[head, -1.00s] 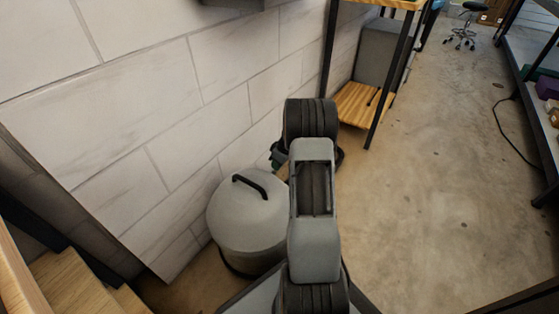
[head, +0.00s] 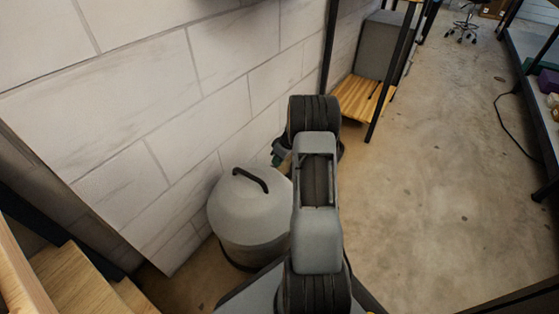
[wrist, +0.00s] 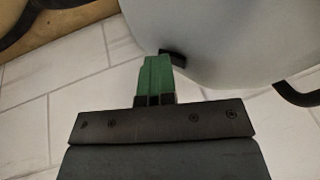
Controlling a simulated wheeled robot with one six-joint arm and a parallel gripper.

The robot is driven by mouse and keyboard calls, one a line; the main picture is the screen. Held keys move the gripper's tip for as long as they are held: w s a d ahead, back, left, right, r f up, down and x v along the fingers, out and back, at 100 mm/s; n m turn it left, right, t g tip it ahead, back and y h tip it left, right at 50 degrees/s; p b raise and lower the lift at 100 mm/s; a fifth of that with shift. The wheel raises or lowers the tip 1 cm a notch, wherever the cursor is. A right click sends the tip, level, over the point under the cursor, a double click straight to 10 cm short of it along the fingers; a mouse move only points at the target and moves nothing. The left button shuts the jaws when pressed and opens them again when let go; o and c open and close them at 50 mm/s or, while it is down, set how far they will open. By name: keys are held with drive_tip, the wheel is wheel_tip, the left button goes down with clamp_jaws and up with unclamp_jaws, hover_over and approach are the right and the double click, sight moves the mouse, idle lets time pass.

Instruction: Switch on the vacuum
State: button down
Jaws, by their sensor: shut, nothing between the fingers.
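The vacuum (head: 250,220) is a pale grey drum with a domed lid and a black handle, standing on the floor against the wall. My arm hides its right side in the head view. The wrist view shows its smooth pale body (wrist: 225,40) close up, with the black handle at the right edge. A small dark block, perhaps the switch (wrist: 178,59), sticks out from the body. My gripper (wrist: 157,62) has green fingers, shut and empty, with tips right beside this block. I cannot tell if they touch it. In the head view only a bit of green shows.
A tiled wall (head: 150,110) stands close behind the vacuum. A wooden shelf (head: 362,100) on black legs is beyond my arm. Wooden steps (head: 75,280) are at the lower left. The concrete floor (head: 440,220) on the right is clear, apart from a cable near a rack.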

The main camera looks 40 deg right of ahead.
drive_tip(key=shift+a+f, duration=0.15)
drive_tip(key=shift+a, duration=0.15)
drive_tip(key=shift+w+a+r+p, duration=0.1)
drive_tip(key=shift+r+p, duration=0.3)
drive_tip(key=shift+r, duration=0.3)
drive_tip(key=shift+d, duration=0.2)
drive_tip(key=shift+r, duration=0.1)
drive_tip(key=shift+d+r, duration=0.1)
drive_tip(key=shift+r, duration=0.1)
drive_tip(key=p+v, duration=0.5)
drive_tip(key=v, duration=0.8)
drive_tip(key=shift+w+r+p, duration=0.25)
drive_tip(key=shift+r+p, duration=0.05)
drive_tip(key=shift+p, duration=0.1)
drive_tip(key=shift+a, duration=0.2)
